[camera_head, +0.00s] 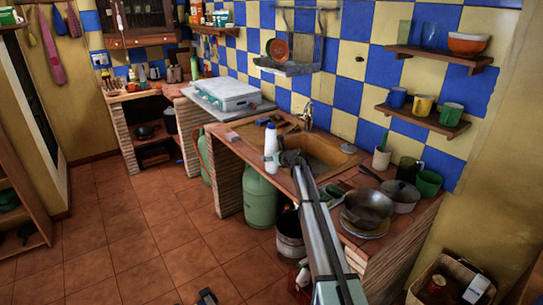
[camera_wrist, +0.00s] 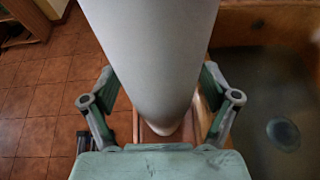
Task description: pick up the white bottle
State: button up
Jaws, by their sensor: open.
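The white bottle (camera_head: 271,147) stands upright on the wooden counter, beside the left end of the sink, and has a blue top. In the wrist view the white bottle (camera_wrist: 153,65) fills the upper middle, close to the camera. My gripper (camera_head: 284,158) is at the bottle, on its near side. In the wrist view my gripper (camera_wrist: 160,102) is open, with one finger on each side of the bottle. The fingertips are partly hidden, and I cannot tell whether either one touches it.
The sink (camera_head: 322,150) with its tap (camera_head: 308,115) lies to the right of the bottle. A pan (camera_head: 367,208) and a pot (camera_head: 400,195) stand further right on the counter. A green gas cylinder (camera_head: 261,198) stands below the counter. The tiled floor at left is clear.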

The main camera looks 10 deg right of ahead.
jog(key=c, duration=1.3)
jog(key=shift+r, duration=0.2)
